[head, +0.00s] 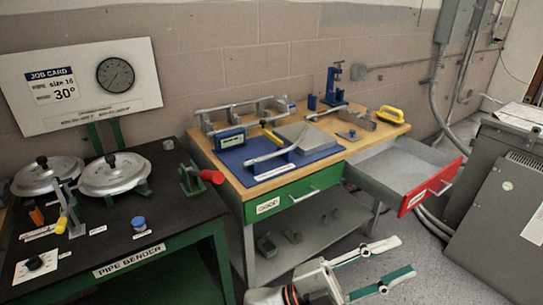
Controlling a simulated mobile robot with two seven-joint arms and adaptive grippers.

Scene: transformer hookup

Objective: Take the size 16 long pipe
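The job card board (85,82) at the upper left reads pipe size 16 and 30°. On the wooden workbench (240,178), a long thin grey pipe-like piece (234,105) lies across low grey holders at the back left. I cannot read any size on it, so I cannot tell if it is the size 16 long pipe. My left gripper (398,262) is in front of the bench, low in the picture, with its two fingers spread apart and nothing between them. My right gripper is not in view.
A red-fronted drawer (428,186) stands open at the bench's right; its visible floor looks empty. A green drawer (292,196) is shut. The black pipe bender table (100,245) stands left. A grey cabinet (500,195) stands right. A blue mat (236,158) holds tools.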

